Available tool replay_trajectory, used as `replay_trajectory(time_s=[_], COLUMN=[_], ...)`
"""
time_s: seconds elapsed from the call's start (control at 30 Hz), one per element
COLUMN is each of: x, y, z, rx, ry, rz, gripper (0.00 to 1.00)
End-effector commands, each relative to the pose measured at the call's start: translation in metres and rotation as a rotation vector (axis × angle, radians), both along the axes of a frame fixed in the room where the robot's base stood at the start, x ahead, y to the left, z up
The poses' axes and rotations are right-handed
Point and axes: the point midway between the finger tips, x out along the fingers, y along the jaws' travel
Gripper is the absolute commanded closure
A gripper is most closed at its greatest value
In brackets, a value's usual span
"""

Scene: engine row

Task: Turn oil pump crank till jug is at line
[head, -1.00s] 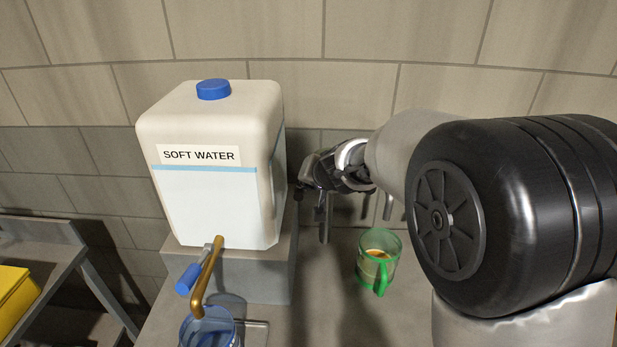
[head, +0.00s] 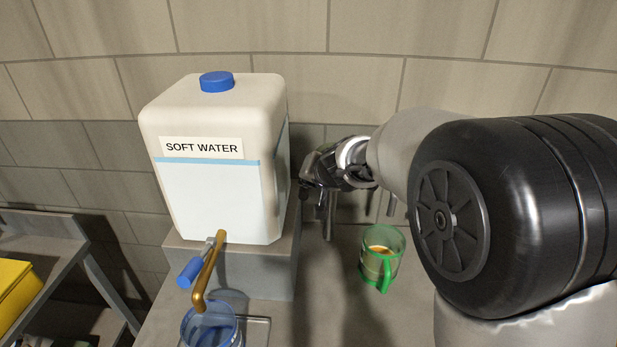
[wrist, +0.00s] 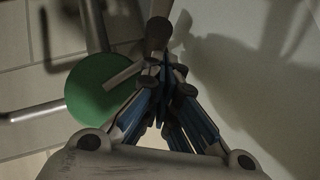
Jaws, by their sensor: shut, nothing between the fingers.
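A green jug (head: 384,268) with a handle and some amber liquid inside stands on the bench in the head view. I cannot make out a fill line on it. My gripper (head: 306,179) is behind the right side of the water container, in front of the wall. In the wrist view my gripper (wrist: 163,62) is shut and empty. Just beyond its fingertips is a dark round knob (wrist: 158,32), with a pale bar beside it that may be the crank. A green disc (wrist: 98,88) lies to the left. Whether the fingers touch the knob I cannot tell.
A white SOFT WATER container (head: 212,195) with a blue cap stands on a grey block (head: 262,272), close left of my gripper. Its brass tap (head: 207,275) hangs over a blue jug (head: 211,328). A yellow box (head: 16,288) sits on a side shelf.

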Motion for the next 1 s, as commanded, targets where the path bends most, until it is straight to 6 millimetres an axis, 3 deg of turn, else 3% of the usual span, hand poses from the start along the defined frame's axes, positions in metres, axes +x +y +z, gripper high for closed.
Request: replay_trajectory(time_s=[0.17,0.33,0.5,0.7,1.0], x=[0.002,0.006,-0.027,-0.053,-0.066], y=[-0.004,-0.013,-0.019,-0.025,-0.028], z=[0.016,0.049,0.074,0.098,0.107], rx=[0.000,0.000,0.000,-0.001,0.000], ry=[-0.002,-0.003,-0.003,-0.003,0.001], rz=[0.001,-0.001,0.002,0.001,0.000], gripper=[1.00,1.00,1.00,1.00,1.00])
